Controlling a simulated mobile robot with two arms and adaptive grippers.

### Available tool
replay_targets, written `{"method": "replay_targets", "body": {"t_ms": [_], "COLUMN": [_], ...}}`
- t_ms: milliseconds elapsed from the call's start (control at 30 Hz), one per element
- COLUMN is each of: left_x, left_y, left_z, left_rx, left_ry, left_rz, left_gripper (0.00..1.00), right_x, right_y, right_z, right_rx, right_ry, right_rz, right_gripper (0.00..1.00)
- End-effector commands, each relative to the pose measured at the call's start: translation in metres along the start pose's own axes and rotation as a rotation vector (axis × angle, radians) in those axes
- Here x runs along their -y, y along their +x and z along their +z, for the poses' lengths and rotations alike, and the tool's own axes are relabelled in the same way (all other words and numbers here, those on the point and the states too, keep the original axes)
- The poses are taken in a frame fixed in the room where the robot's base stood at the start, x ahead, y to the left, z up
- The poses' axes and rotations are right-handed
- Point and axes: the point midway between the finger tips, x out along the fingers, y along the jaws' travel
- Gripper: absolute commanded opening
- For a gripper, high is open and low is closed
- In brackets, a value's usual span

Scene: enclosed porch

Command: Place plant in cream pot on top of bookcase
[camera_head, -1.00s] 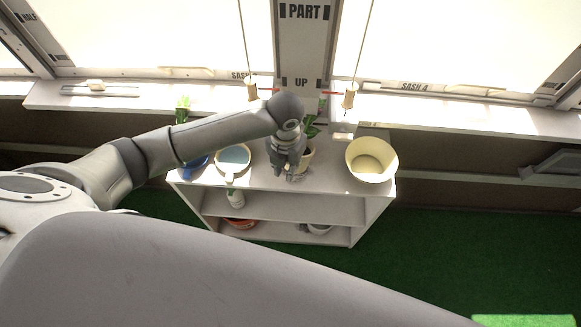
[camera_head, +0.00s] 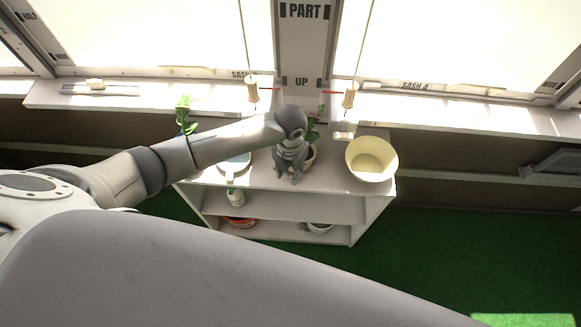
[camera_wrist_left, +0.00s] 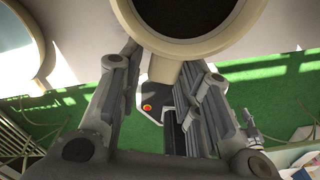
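My right gripper is not in view.
A large cream container (camera_head: 372,160) stands right of the plant on the bookcase top. A pale round dish (camera_head: 235,162) sits left of it. Another plant (camera_head: 183,115) is at the left end, partly behind my arm. The window sill (camera_head: 440,112) runs behind.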

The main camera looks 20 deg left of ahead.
Motion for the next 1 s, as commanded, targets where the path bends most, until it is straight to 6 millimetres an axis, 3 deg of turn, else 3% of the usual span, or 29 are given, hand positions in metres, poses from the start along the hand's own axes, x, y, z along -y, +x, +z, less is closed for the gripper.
{"method": "replay_targets", "body": {"t_ms": [33,333,733,867,1000], "left_x": [0.0,0.001,0.001,0.001,0.001], "left_y": [-0.002,-0.004,-0.01,-0.028,-0.058], "left_z": [0.002,0.003,0.004,0.005,0.005], "left_rx": [0.004,0.008,0.012,0.014,0.016], "left_ry": [0.0,0.0,0.0,0.002,0.002], "left_rz": [-0.001,-0.003,-0.003,-0.004,-0.005], "left_gripper": [0.43,0.8,0.8,0.8,0.8], "right_x": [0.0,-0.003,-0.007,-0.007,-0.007], "right_y": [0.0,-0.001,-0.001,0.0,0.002], "right_z": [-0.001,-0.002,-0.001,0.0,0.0], "right_rx": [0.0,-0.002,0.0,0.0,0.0], "right_ry": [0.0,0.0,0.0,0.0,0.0], "right_rz": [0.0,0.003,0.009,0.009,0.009], "right_gripper": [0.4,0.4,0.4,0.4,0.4]}}
